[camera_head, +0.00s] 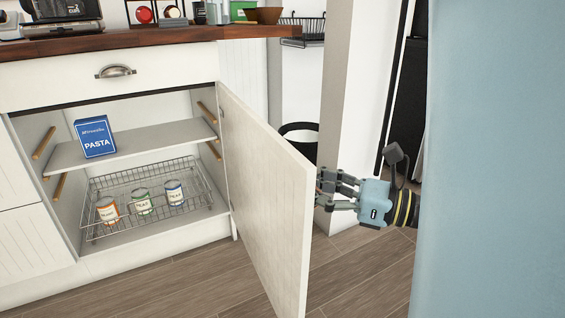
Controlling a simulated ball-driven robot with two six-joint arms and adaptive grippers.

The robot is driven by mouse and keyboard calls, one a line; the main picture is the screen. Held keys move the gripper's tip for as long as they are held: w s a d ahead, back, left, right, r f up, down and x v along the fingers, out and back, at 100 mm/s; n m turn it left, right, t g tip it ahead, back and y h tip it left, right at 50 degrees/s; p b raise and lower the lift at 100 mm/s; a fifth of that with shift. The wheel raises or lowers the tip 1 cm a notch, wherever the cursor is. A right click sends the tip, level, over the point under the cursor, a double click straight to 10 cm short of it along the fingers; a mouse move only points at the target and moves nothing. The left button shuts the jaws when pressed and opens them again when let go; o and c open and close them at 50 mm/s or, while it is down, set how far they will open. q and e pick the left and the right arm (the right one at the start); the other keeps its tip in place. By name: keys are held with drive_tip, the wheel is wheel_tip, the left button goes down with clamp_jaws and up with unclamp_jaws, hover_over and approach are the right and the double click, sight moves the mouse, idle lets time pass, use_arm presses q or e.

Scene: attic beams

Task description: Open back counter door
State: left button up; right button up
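The counter door (268,205) is a pale panel. It stands swung wide open, hinged at the right side of the cabinet opening. My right gripper (325,188) comes in from the right, just beyond the door's free edge. Its fingers are spread apart with nothing between them. The tips appear very close to the door's outer side, and I cannot tell whether they touch it. My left gripper is not in view.
Inside the open cabinet a blue PASTA box (95,137) stands on the shelf (160,140). A wire basket (190,178) below holds three cans. A drawer (110,75) above is shut. A large pale blue surface (490,160) blocks the right side. Wooden floor (170,290) lies in front.

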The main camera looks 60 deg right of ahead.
idle(0.6)
drive_tip(key=shift+s, duration=0.25)
drive_tip(key=s, duration=0.7)
drive_tip(key=shift+d, duration=0.45)
